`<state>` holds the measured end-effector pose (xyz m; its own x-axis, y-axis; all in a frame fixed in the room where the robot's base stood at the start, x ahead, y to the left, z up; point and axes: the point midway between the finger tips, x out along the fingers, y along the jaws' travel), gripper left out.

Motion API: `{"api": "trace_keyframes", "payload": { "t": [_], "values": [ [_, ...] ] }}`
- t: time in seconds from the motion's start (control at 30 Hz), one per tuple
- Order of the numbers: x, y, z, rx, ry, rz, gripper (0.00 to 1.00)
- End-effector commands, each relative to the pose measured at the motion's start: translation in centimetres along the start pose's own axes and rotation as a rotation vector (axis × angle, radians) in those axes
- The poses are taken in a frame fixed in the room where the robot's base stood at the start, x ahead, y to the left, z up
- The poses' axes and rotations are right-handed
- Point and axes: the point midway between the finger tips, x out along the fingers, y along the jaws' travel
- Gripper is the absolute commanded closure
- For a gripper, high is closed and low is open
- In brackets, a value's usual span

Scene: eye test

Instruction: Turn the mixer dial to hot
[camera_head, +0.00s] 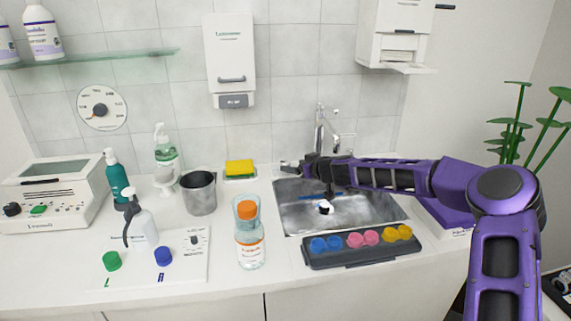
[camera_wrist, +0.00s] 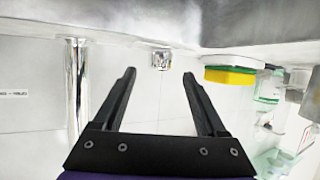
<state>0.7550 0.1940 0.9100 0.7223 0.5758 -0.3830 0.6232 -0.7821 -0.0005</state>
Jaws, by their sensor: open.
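A round white wall dial (camera_head: 102,108) with a dark centre and small printed marks hangs at the left in the head view. Its words and setting are too small to read surely. A small dark knob (camera_head: 194,240) sits on a white panel (camera_head: 180,268) on the counter. I cannot tell which is the mixer dial. A chrome tap (camera_head: 321,125) stands behind the sink; a chrome column (camera_wrist: 76,90) shows in the wrist view. My gripper (camera_head: 290,167) is over the sink's back left; its fingers (camera_wrist: 160,73) are open. A small chrome piece (camera_wrist: 161,59) appears between the fingertips, apart from them.
The steel sink (camera_head: 292,213) holds a small dark-and-white object (camera_head: 325,207). A sponge (camera_head: 240,168) lies left of my gripper, also in the wrist view (camera_wrist: 231,76). A metal cup (camera_head: 199,193), a bottle (camera_head: 249,240) and a dark tray (camera_head: 330,262) stand nearby.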

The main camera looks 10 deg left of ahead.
Motion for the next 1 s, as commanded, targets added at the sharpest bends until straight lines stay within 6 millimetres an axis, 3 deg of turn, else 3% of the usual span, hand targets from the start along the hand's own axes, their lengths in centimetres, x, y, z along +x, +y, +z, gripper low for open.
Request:
{"api": "trace_keyframes", "payload": {
  "t": [0.2, 0.4, 0.83, 1.0],
  "values": [
    [3.7, -0.1, -0.6, -0.001, 0.000, -0.001, 0.26],
    [5.7, 0.0, -0.6, -0.001, 0.000, 0.000, 0.26],
    [6.4, 0.0, -0.6, -0.001, 0.000, 0.000, 0.26],
    [6.3, 0.0, -0.6, -0.001, 0.000, 0.000, 0.56]
  ]
}}
